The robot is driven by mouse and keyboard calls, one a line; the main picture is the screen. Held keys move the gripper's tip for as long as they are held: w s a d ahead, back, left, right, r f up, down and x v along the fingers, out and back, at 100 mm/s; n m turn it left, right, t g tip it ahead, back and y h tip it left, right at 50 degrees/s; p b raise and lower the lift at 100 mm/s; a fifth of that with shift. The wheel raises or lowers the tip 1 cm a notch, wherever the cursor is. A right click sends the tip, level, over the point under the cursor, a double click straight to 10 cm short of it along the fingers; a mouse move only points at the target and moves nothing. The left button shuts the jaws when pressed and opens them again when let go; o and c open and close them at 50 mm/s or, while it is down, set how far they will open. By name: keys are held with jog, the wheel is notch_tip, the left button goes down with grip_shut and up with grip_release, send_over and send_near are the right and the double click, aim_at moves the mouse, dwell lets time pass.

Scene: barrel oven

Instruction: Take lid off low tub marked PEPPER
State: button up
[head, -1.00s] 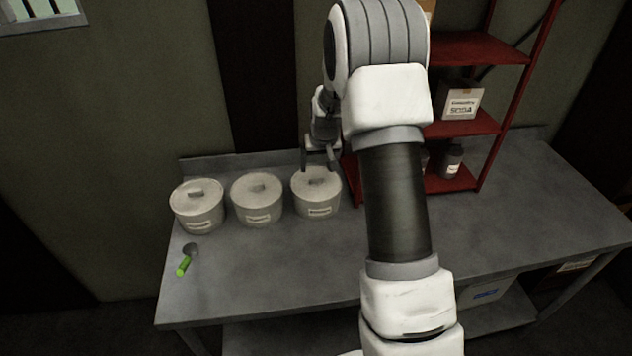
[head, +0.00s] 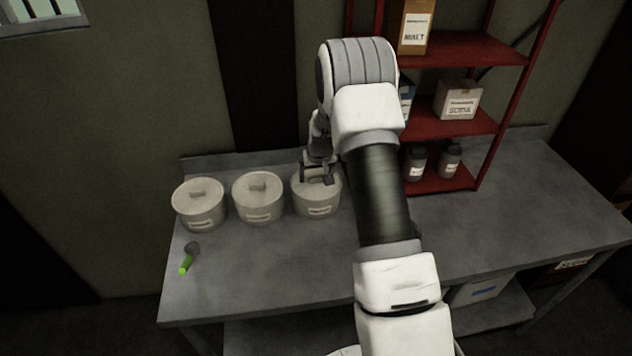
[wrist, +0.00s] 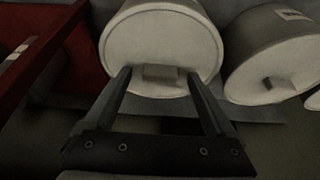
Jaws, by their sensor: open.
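Three low pale tubs with lids stand in a row on the grey table: a left tub (head: 199,207), a middle tub (head: 258,201) and a right tub (head: 318,203). Each has a front label too small to read, so I cannot tell which says PEPPER. My gripper (head: 317,181) is open and low over the right tub's lid. In the wrist view, my gripper's fingers (wrist: 158,77) lie either side of that lid's block handle (wrist: 160,73), with gaps showing beside it. The lid (wrist: 160,45) sits on its tub.
A green-handled scoop (head: 187,261) lies in front of the left tub. A red shelf (head: 450,122) with boxes and dark jars stands right of the tubs. The wall is close behind. The table's right part (head: 540,200) is clear.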

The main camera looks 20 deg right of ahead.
jog(key=c, duration=1.4)
jog(key=shift+r, duration=0.15)
